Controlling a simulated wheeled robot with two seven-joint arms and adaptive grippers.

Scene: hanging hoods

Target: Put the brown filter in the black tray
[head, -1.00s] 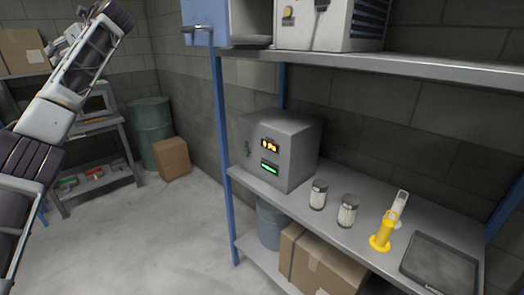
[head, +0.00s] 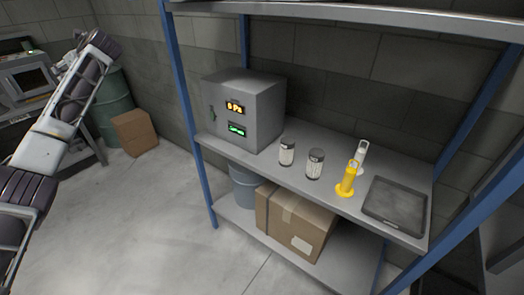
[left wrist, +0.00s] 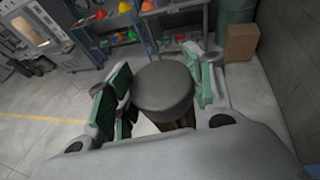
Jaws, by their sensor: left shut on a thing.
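The black tray (head: 394,206) lies flat at the right end of the grey shelf board and looks empty. My left gripper (left wrist: 160,95) is shut on a cylinder with a dark grey round cap (left wrist: 163,84). A brownish side shows just under the cap, so it appears to be the brown filter; most of its body is hidden. In the head view the left gripper (head: 72,58) is at the upper left, partly behind my arm, over the floor and far from the tray. My right gripper is not in view.
On the shelf board stand a grey box with lit displays (head: 243,110), two dark-lidded canisters (head: 287,152) (head: 315,164), a yellow handled object (head: 347,180) and a white one (head: 361,157). Blue posts (head: 181,110) frame the shelf. An upper board (head: 350,18) hangs above.

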